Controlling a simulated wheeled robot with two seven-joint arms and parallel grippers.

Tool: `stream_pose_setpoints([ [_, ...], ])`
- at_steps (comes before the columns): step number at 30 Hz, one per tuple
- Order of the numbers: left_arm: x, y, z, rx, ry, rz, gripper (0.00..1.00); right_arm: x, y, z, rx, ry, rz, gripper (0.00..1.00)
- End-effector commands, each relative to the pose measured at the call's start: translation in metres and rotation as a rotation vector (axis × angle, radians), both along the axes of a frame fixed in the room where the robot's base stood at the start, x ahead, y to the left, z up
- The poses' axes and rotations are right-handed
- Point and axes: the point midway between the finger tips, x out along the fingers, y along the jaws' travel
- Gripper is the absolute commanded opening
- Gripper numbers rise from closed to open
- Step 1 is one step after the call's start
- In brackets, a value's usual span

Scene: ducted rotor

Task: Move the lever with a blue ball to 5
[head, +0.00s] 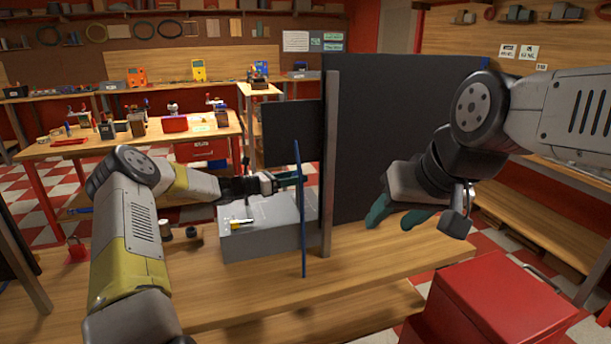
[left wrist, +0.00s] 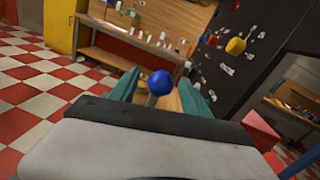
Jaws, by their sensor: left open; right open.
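A blue ball (left wrist: 160,83) on a short grey stem shows in the left wrist view. It appears between the two teal fingers of my left gripper (left wrist: 160,92), which are open with a gap on each side of the ball. I cannot tell how deep the ball sits between them. In the head view my left gripper (head: 287,181) is by a blue upright rod (head: 301,215); the ball cannot be made out there. No scale or number 5 is readable. My right gripper (head: 394,213) is open and empty, in front of the large black panel (head: 380,130).
A grey box (head: 265,235) stands on the wooden bench (head: 370,262) below my left gripper. A red chest (head: 490,305) is at front right. Red and yellow knobs (left wrist: 236,46) sit on a dark board.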

Motion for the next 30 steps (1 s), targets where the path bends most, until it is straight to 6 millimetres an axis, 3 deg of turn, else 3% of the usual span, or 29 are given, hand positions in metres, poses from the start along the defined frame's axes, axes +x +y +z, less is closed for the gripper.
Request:
stream_pose_setpoints([
  [7,0.013,-0.030,0.000,0.000,-0.001,-0.001,0.56,0.000,0.000,0.000,0.000,0.000,0.000,0.49],
  [17,0.016,-0.035,0.000,0.001,0.000,0.001,0.56,0.000,0.000,0.000,0.000,0.000,0.000,0.49],
  [18,0.016,-0.035,0.000,0.001,0.000,0.001,0.54,0.000,0.000,0.000,0.000,0.000,0.000,0.49],
  [26,0.016,-0.035,0.000,0.001,0.000,0.001,0.03,0.000,0.000,0.000,0.000,0.000,0.000,0.49],
  [30,0.016,-0.035,0.000,0.001,-0.001,0.000,0.00,0.000,0.000,0.000,0.000,0.000,0.000,0.49],
])
